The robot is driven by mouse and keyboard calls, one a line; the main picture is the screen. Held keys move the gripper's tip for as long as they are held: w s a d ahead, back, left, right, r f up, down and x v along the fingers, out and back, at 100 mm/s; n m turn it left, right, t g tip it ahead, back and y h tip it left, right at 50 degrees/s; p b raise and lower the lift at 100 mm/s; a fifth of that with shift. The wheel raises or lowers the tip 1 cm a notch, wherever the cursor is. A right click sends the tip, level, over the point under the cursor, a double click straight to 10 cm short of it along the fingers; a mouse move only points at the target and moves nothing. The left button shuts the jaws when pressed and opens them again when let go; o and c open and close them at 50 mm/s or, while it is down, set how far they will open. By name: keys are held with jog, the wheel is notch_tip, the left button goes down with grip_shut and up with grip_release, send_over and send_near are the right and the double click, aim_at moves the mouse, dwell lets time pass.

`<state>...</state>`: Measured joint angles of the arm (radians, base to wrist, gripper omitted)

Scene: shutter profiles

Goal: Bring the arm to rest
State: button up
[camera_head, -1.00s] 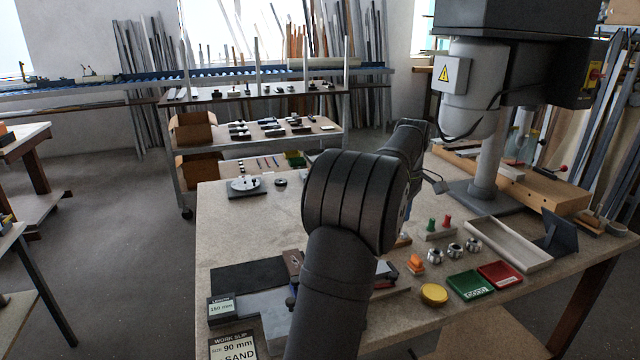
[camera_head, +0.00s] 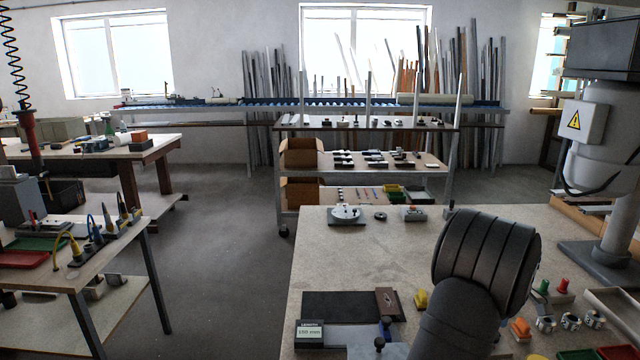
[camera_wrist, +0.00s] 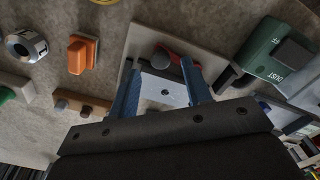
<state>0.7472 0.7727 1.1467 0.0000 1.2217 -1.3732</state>
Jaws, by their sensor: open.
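My gripper (camera_wrist: 160,85) shows in the wrist view with its two blue fingers spread apart. Between and beyond the fingers is a pale grey plate (camera_wrist: 140,42) with a red piece (camera_wrist: 180,50) and a dark round part on it. I cannot tell how far the fingers are from it, and I see nothing held. In the head view my dark arm rises over the right part of the workbench (camera_head: 340,260), and my gripper is hidden there.
An orange block (camera_wrist: 82,55), a metal ring (camera_wrist: 27,45) and a green box (camera_wrist: 280,50) lie around the gripper. A drill press (camera_head: 600,150) stands at right. A black mat (camera_head: 345,306) lies at the bench's left front. The bench's left middle is clear.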

jog(key=shift+f, duration=1.35)
notch_tip(320, 180, up, 18)
notch_tip(320, 180, down, 18)
jog(key=shift+r, duration=0.2)
jog(key=shift+s+f, duration=0.15)
jog(key=shift+f, duration=0.15)
jog(key=s+m, duration=0.1)
jog(key=m, duration=0.1)
jog(key=s+m, duration=0.1)
jog(key=shift+a+r+m, duration=0.1)
jog(key=shift+a+m, duration=0.25)
jog(key=shift+m, duration=0.05)
jog(key=m, duration=0.1)
jog(key=s+a+m, duration=0.1)
jog(key=m, duration=0.2)
jog(key=shift+s+a, duration=0.2)
jog(key=shift+s, duration=0.1)
jog(key=a+m, duration=0.1)
jog(key=m, duration=0.1)
jog(key=s+a+m, duration=0.1)
jog(key=shift+s+m, duration=0.1)
jog(key=shift+m, duration=0.3)
jog(key=shift+s+a+m, duration=0.15)
jog(key=shift+a+m, duration=0.35)
jog(key=shift+m, duration=0.45)
jog(key=shift+s+a+m, duration=0.1)
jog(key=shift+a+m, duration=0.4)
jog(key=shift+m, duration=0.45)
